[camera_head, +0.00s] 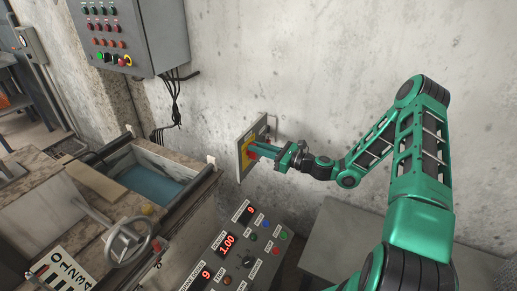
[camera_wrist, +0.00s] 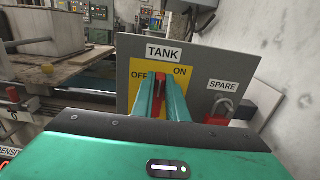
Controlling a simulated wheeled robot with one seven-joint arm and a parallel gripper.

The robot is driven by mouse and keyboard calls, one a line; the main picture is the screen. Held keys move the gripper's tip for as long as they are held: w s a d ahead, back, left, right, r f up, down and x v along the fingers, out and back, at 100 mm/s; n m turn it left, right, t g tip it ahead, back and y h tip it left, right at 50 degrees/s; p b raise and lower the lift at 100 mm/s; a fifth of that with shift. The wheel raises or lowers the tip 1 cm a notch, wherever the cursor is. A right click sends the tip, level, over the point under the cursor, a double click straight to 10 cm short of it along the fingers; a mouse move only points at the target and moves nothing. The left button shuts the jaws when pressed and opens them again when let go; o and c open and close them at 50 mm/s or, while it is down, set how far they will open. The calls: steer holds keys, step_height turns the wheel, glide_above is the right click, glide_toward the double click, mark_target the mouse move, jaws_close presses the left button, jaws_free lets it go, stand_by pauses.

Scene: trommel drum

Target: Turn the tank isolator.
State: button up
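The tank isolator is a red handle (camera_wrist: 160,90) on a yellow plate (camera_wrist: 183,82) marked OFF at left and ON at right. A TANK label (camera_wrist: 164,52) sits above it on a grey panel (camera_wrist: 225,65). In the head view the yellow plate (camera_head: 247,143) is on the wall-side panel, with a bit of red handle (camera_head: 252,155) showing. My gripper (camera_wrist: 160,80) has its two fingers closely on either side of the red handle, which looks held between them. The handle stands about upright in the wrist view; the fingers hide part of it. My gripper (camera_head: 257,152) also reaches the panel in the head view.
A red padlock (camera_wrist: 220,108) under a SPARE label (camera_wrist: 223,85) hangs right of the handle. A control console (camera_head: 240,250) stands below the panel. A water tank (camera_head: 150,183) and handwheel (camera_head: 128,242) are at left. A switch box (camera_head: 135,35) is on the wall.

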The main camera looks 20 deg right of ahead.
jaws_close()
steer(key=shift+d, duration=0.3)
steer(key=shift+a, duration=0.15)
steer(key=n, duration=0.3)
steer(key=s+a+n, duration=0.1)
steer(key=n, duration=0.3)
steer(key=f+n, duration=0.1)
steer(key=n, duration=0.3)
steer(key=shift+s+a, duration=0.2)
steer(key=shift+a, duration=0.15)
steer(key=n, duration=0.1)
steer(key=f+n, duration=0.1)
steer(key=n, duration=0.1)
steer(key=shift+s+a, duration=0.15)
steer(key=shift+f+n, duration=0.2)
steer(key=shift+n, duration=0.8)
steer(key=shift+f+n, duration=0.15)
steer(key=shift+n, duration=0.85)
steer(key=shift+s+a, duration=0.1)
